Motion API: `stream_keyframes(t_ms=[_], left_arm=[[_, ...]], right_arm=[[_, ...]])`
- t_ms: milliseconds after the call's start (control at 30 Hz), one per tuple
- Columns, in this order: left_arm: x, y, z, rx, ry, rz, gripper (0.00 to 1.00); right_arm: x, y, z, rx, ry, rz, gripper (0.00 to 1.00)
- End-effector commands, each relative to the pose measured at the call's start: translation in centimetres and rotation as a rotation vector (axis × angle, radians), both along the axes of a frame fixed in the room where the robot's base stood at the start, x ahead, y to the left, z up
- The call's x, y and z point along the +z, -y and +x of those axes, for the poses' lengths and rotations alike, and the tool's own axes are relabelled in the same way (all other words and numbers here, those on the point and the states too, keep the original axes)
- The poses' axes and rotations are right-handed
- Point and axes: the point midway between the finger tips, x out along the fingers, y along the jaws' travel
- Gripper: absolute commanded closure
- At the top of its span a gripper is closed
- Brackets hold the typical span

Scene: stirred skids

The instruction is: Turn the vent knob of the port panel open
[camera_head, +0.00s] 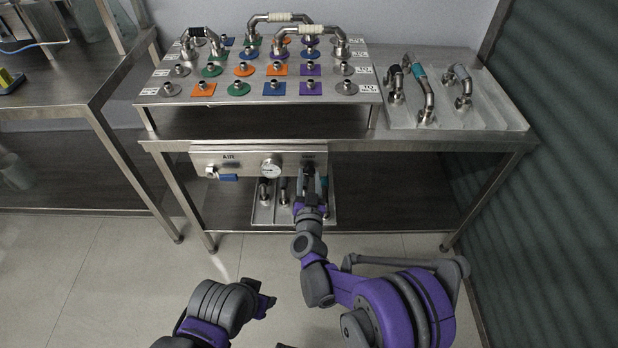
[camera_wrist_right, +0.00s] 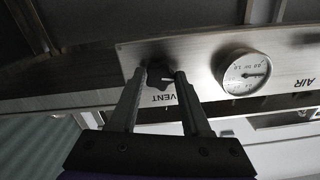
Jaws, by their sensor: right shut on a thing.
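The port panel (camera_head: 240,160) is a steel plate under the front edge of the table. Its dark vent knob (camera_wrist_right: 160,72) shows in the right wrist view beside the word VENT, between the finger tips. In the head view the knob is mostly hidden by my right gripper (camera_head: 309,178), which reaches up to the panel's right end. In the wrist view my right gripper (camera_wrist_right: 164,84) is shut on the knob, a finger on each side. My left gripper (camera_head: 265,301) is low at the front, away from the panel; its jaw gap is unclear.
A pressure gauge (camera_head: 270,168) and a blue-handled AIR valve (camera_head: 228,177) sit left of the knob. A tray (camera_head: 262,214) with pipe pieces is below the panel. Above are a board (camera_head: 160,98) of coloured ports and a tray (camera_head: 500,118) of bent pipes. A ribbed wall stands right.

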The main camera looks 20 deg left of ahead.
Motion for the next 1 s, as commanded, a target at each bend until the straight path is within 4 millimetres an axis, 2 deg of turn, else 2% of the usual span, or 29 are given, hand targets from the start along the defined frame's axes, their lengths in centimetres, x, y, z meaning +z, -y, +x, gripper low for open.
stream_keyframes(t_ms=[600,1000], left_arm=[[0.15,0.0,-0.02,0.0,0.0,0.0,0.5],[0.2,0.0,-0.03,0.0,0.001,0.0,0.5]], right_arm=[[-0.08,-0.02,-0.07,0.002,0.15,-0.525,1.0],[-0.1,-0.01,-0.07,0.002,0.2,-0.698,1.0]])
